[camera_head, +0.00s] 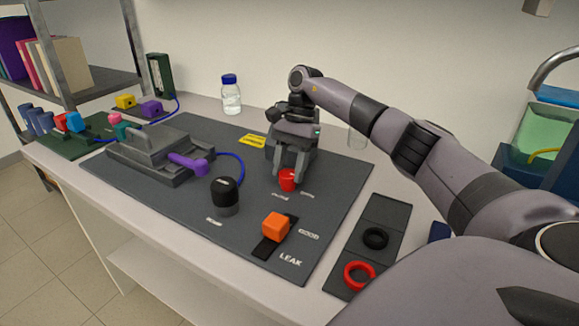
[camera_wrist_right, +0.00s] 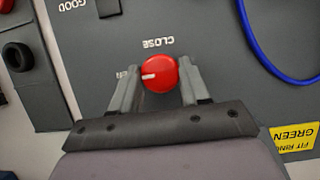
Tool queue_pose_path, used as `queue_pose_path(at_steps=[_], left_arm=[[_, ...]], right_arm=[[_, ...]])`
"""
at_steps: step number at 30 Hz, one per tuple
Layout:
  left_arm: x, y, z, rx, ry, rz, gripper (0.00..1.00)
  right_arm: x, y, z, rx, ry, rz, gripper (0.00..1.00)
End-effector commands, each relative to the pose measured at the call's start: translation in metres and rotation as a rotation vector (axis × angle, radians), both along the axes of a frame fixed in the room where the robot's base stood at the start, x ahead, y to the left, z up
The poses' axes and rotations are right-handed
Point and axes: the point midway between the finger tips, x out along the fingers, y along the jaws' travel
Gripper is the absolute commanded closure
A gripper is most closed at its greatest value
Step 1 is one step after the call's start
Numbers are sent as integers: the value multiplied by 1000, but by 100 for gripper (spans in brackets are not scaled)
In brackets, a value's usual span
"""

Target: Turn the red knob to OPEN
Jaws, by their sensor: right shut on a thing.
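The red knob (camera_head: 288,180) sits on the dark rig mat, below my right gripper (camera_head: 290,172). In the right wrist view the knob (camera_wrist_right: 160,72) is between the two fingers of my right gripper (camera_wrist_right: 161,66), which is shut on it. The knob's white mark points left, toward a short white label partly hidden by the left finger and too covered to read. The CLOSE label (camera_wrist_right: 157,43) stands beyond the knob, apart from the mark. My left gripper is in neither view.
An orange block (camera_head: 276,227) and a black-topped cylinder (camera_head: 225,194) stand in front on the mat (camera_head: 190,235). A grey clamp-like device with a purple handle (camera_head: 188,163) is at left. A red ring (camera_head: 359,275) and black ring (camera_head: 376,238) lie at right. A bottle (camera_head: 231,97) stands behind.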

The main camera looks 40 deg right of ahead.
Motion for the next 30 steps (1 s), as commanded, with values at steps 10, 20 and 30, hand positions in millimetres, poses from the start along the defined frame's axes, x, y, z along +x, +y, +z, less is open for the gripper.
queue_pose_path(at_steps=[10, 20, 30], left_arm=[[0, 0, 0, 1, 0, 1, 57], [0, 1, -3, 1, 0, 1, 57], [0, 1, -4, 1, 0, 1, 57]], right_arm=[[0, 0, 0, 0, 0, 1, 29], [3, -8, 22, 0, -4, -1, 29], [8, -23, 61, 0, -2, 0, 29]])
